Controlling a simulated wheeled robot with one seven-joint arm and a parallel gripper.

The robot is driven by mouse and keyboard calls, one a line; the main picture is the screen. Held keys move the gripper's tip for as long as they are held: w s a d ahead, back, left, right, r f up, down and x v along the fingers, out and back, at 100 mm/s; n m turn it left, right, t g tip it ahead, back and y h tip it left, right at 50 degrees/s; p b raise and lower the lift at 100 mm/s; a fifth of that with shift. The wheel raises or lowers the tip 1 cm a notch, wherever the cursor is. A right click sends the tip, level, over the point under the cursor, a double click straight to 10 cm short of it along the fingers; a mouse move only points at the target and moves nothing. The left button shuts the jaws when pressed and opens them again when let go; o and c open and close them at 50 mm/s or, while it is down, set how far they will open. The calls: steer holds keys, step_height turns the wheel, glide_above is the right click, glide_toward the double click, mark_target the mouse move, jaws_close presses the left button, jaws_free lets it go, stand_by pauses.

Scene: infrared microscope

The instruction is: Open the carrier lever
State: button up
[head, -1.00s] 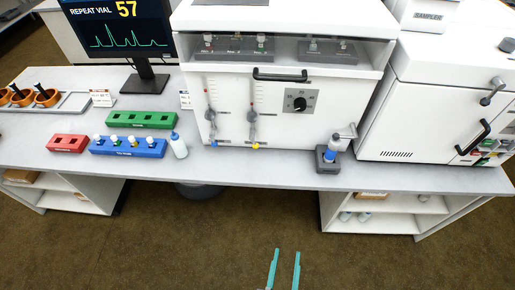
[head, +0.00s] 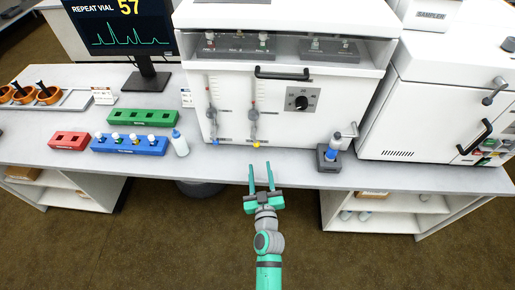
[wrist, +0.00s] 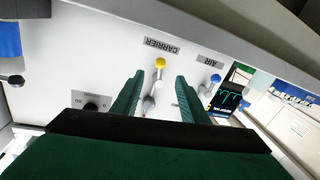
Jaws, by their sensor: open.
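The carrier lever, a grey arm with a yellow knob (head: 256,145), hangs downward low on the white instrument's front. In the wrist view the yellow knob (wrist: 160,62) sits near the CARRIER label (wrist: 161,45), and the lever shows between my fingers. My gripper (head: 261,165) has two teal fingers, spread and empty, pointing toward the panel from in front of the bench edge. In the wrist view the fingers (wrist: 160,79) lie on either side of the lever. I see no contact, and the remaining distance is hard to tell.
A similar lever with a blue knob (wrist: 215,78) is beside it, near the AIR label (wrist: 209,60). A black dial (head: 299,103) is up to the right. A dark vial stand (head: 328,158) is at right; a white bottle (head: 179,144) and blue rack (head: 128,145) are at left.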

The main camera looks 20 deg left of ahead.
mark_target(257, 146)
steer(key=x, duration=1)
steer(key=shift+w, duration=0.25)
steer(key=shift+c, duration=0.2)
jaws_close()
